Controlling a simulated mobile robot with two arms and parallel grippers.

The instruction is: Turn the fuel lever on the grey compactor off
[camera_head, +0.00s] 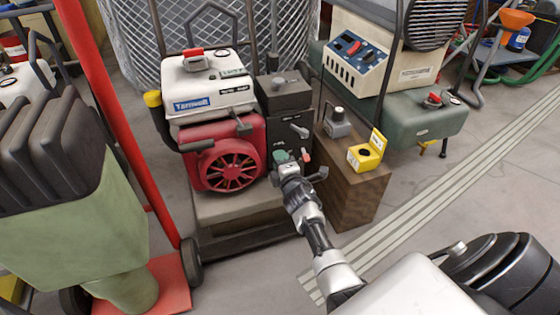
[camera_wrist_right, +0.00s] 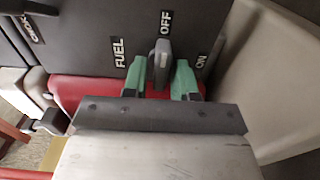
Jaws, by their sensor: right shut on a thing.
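The machine in front of me has a white tank (camera_head: 208,90), a red engine (camera_head: 230,165) and a dark grey control panel (camera_head: 278,134). In the right wrist view the panel (camera_wrist_right: 90,30) bears the words FUEL, OFF and ON. The grey fuel lever (camera_wrist_right: 160,58) points up at OFF, with ON to its right. My right gripper (camera_wrist_right: 158,82) has its green fingertips on either side of the lever and is shut on it. In the head view this gripper (camera_head: 289,158) is at the panel's lower part and hides the lever. My left gripper is not in view.
A wooden block (camera_head: 356,190) with a yellow switch box (camera_head: 366,154) stands just right of my right gripper. A red post (camera_head: 110,95) and a green machine (camera_head: 70,225) are at the left. A beige and green machine (camera_head: 400,125) is behind right. Striped floor (camera_head: 440,170) is clear.

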